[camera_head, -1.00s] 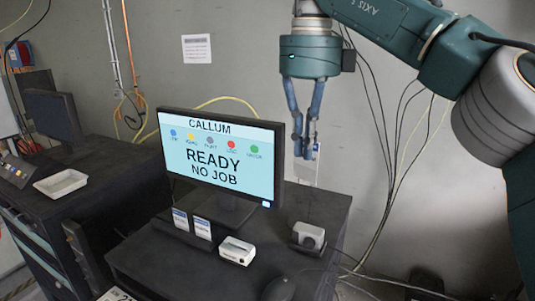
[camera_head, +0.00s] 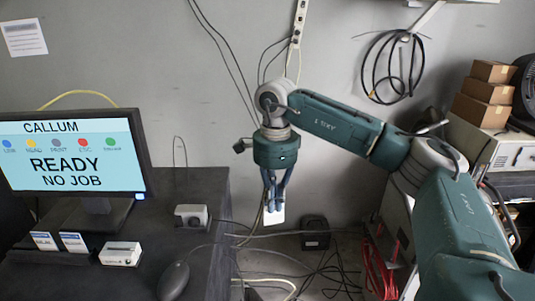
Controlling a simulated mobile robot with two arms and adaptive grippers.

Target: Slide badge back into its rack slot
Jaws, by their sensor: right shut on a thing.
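My right gripper (camera_head: 275,190) points down, to the right of the desk's right edge. It is shut on a white badge (camera_head: 274,215), which hangs upright below the fingers in front of the wall and floor area. The badge's upper part is partly hidden by the fingers. A low dark rack (camera_head: 62,255) on the desk at the lower left has two white and blue badges standing in it, a left one (camera_head: 43,241) and a right one (camera_head: 73,243). I cannot make out an empty slot in the rack. My left gripper is not in view.
The monitor (camera_head: 70,160) stands behind the rack. A white box (camera_head: 120,254), a mouse (camera_head: 173,281) and a small grey device (camera_head: 191,217) sit on the dark desk (camera_head: 205,255). Cables hang behind and beside my right gripper. Cardboard boxes (camera_head: 485,95) are stacked at the right.

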